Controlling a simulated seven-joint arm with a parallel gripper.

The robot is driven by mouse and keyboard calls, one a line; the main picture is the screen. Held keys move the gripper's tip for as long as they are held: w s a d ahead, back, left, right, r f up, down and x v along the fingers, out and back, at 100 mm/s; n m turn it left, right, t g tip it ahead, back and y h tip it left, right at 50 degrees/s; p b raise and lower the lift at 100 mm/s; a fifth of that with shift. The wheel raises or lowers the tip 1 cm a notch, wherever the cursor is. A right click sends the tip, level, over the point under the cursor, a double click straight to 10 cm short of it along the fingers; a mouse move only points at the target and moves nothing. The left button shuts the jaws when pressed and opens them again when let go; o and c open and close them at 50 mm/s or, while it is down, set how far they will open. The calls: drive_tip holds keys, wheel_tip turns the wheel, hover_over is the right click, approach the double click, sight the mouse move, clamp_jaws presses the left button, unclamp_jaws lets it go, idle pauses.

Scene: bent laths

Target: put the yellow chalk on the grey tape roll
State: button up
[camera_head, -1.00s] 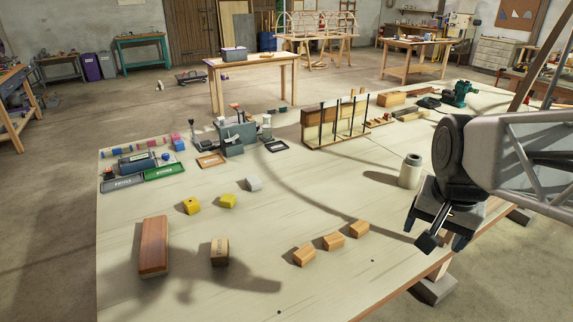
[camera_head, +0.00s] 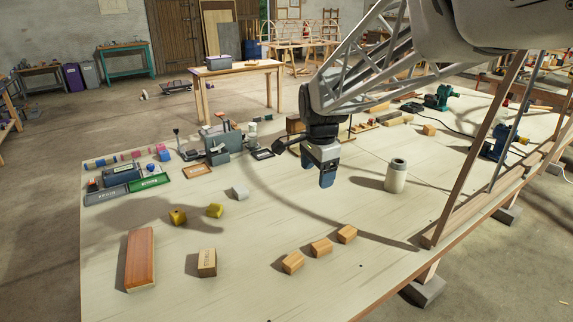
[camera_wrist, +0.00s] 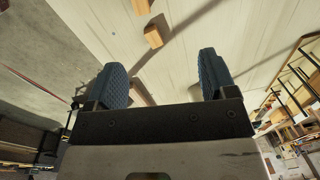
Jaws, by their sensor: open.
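Two small yellow blocks lie on the table left of centre in the head view. The left one (camera_head: 177,217) shows a dark spot on its face, and the right one (camera_head: 215,210) looks plain; I cannot tell for certain which is the yellow chalk. A pale grey cylinder (camera_head: 396,184) with a dark hole in its top stands upright right of centre; it may be the grey tape roll. A small light grey block (camera_head: 240,193) lies behind the yellow ones. My gripper (camera_head: 327,178) is open and empty above the table, between the yellow blocks and the cylinder. Its two fingers (camera_wrist: 163,75) stand wide apart in the wrist view.
Several wooden blocks (camera_head: 321,247) lie in front of my gripper. A reddish-brown bar (camera_head: 140,259) and another wooden block (camera_head: 207,263) lie at front left. A green tray (camera_head: 150,182) and tools are at back left. The table is clear around the cylinder.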

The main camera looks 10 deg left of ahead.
drive_tip(key=w+a+f+m, duration=0.2)
drive_tip(key=w+a+f, duration=0.2)
drive_tip(key=a, duration=0.5)
drive_tip(key=w+a+f+m, duration=0.2)
drive_tip(key=w+a+f, duration=0.1)
drive_tip(key=a, duration=0.6)
drive_tip(key=m+g, duration=0.1)
drive_tip(key=m, duration=0.3)
hover_over(214, 207)
wheel_tip(214, 207, down, 10)
drive_tip(key=shift+w+r, duration=0.1)
drive_tip(key=shift+w, duration=0.05)
drive_tip(key=shift+f, duration=1.3)
drive_tip(key=shift+f, duration=0.1)
drive_tip(key=shift+f, duration=2.5)
drive_tip(key=shift+c, duration=0.4)
